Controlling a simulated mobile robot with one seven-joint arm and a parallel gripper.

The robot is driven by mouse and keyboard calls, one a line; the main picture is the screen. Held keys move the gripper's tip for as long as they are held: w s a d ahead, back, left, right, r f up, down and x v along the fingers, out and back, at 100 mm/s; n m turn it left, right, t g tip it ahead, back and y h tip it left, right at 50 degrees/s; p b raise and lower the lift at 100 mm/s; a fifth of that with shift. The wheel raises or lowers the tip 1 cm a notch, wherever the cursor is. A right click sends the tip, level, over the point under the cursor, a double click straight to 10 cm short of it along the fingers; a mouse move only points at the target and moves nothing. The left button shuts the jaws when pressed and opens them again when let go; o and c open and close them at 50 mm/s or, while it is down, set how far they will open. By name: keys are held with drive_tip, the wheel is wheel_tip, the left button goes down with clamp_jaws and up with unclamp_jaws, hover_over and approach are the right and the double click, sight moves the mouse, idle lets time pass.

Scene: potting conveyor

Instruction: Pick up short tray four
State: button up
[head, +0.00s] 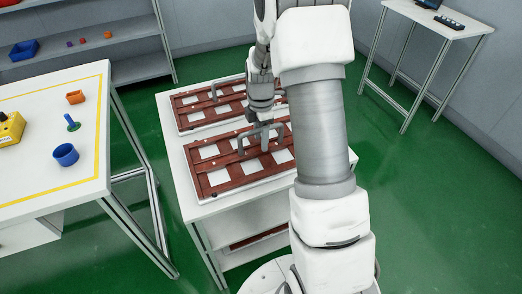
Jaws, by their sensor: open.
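Two dark red-brown trays with white square openings lie on a white rack. The near tray (215,179) has a grey arched handle (262,137). The far tray (186,101) lies behind it and also has a grey handle (214,90). I can read no label, so I cannot tell which is short tray four. My gripper (268,117) points down over the back part of the near tray, close to its handle. It is open; whether its fingers touch the handle is unclear. My arm hides the right end of both trays.
Another red-brown tray (258,238) shows on the rack's lower shelf. At left, a white table (40,185) holds a blue cup (65,154), an orange piece (75,97) and a yellow box (10,128). Shelves stand behind, and a small table (440,22) stands at right.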

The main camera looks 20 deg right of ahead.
drive_tip(key=shift+f, duration=0.25)
idle(0.3)
clamp_jaws()
drive_tip(key=shift+r, duration=0.1)
idle(1.4)
